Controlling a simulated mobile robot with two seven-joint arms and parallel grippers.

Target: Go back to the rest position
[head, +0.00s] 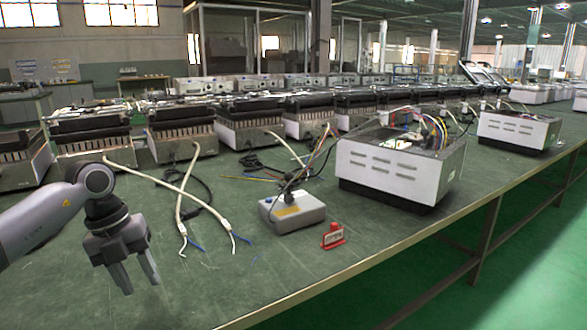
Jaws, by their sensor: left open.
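My left gripper (138,277) hangs over the green workbench (200,300) at the lower left, fingers pointing down. It is open, with a gap between its two fingers and nothing in it. A grey box with a yellow label (292,212) sits on the bench to its right. Cream cables (184,205) with bare ends lie just right of the gripper. My right gripper is not in view.
A white vented housing (399,172) with wires stands at centre right, and another (519,132) stands farther right. Several heater units (183,136) line the back of the bench. The bench's front edge (400,246) runs diagonally. The bench around the left gripper is mostly clear.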

